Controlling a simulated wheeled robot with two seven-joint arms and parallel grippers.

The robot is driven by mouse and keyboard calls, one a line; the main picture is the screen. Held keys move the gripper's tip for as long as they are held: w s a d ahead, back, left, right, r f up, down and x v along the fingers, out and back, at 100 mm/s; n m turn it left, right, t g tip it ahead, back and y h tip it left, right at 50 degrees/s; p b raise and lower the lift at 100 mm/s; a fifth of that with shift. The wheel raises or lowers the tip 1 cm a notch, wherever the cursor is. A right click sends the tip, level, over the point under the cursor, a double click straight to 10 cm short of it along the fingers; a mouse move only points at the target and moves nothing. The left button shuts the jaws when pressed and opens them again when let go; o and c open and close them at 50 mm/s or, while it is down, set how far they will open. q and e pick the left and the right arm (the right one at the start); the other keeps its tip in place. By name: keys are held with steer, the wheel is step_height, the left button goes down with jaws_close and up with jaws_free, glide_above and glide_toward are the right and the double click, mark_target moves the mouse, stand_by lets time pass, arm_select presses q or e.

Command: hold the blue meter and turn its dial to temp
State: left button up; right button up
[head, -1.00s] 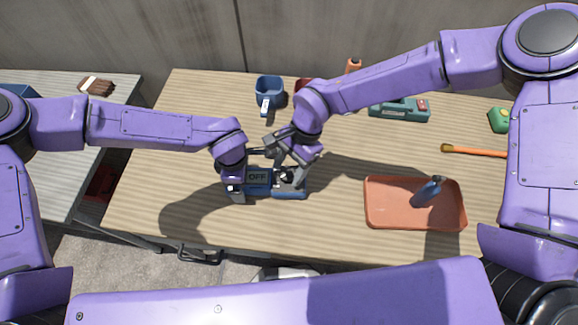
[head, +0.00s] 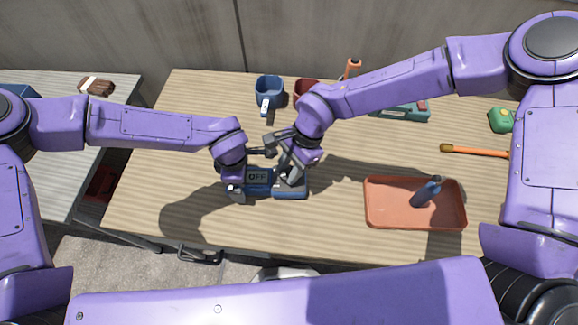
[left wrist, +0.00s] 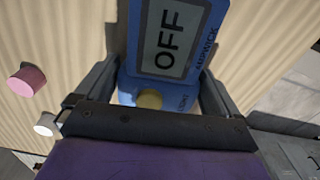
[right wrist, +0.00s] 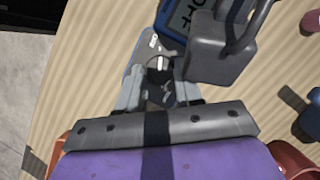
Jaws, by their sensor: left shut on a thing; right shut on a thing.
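The blue meter (head: 259,188) lies on the wooden table, its screen reading OFF; the screen also shows large in the left wrist view (left wrist: 168,38). My left gripper (head: 238,188) is shut on the meter's left end, with a finger on each side of the body in the left wrist view. The dial (right wrist: 158,88) is a dark round knob with a white mark, on the meter's other end. My right gripper (right wrist: 158,100) is shut on the dial from above. In the head view the right gripper (head: 289,180) hides most of the dial.
An orange tray (head: 375,222) with a dark-handled tool (head: 427,191) stands to the right. A blue mug (head: 268,90), a red mug (head: 304,90) and a teal device (head: 412,112) are behind. An orange-handled tool (head: 475,151) and green object (head: 500,120) lie far right.

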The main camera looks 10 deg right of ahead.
steer(key=m, duration=0.2)
steer(key=m+t, duration=0.1)
steer(key=m, duration=0.1)
steer(key=m+t, duration=0.1)
steer(key=m, duration=0.1)
steer(key=shift+s+d+y, duration=0.1)
steer(key=shift+s+y, duration=0.15)
steer(key=shift+y, duration=0.05)
steer(key=m+t, duration=0.1)
steer(key=m, duration=0.3)
steer(key=m+t, duration=0.1)
steer(key=m, duration=0.1)
steer(key=shift+s+t, duration=0.3)
steer(key=m+h, duration=0.1)
steer(key=m, duration=0.1)
steer(key=m+t, duration=0.1)
steer(key=m, duration=0.1)
steer(key=m+h, duration=0.1)
steer(key=m, duration=0.2)
steer(key=shift+s+a+t+h, duration=0.15)
steer(key=shift+a+t+h, duration=0.15)
steer(key=m+h, duration=0.1)
steer(key=m, duration=0.1)
steer(key=m+h, duration=0.1)
steer(key=m, duration=0.2)
steer(key=shift+a+m, duration=0.2)
steer(key=shift+m, duration=0.1)
steer(key=shift+s, duration=0.1)
steer(key=o, duration=1)
steer(key=shift+o, duration=0.2)
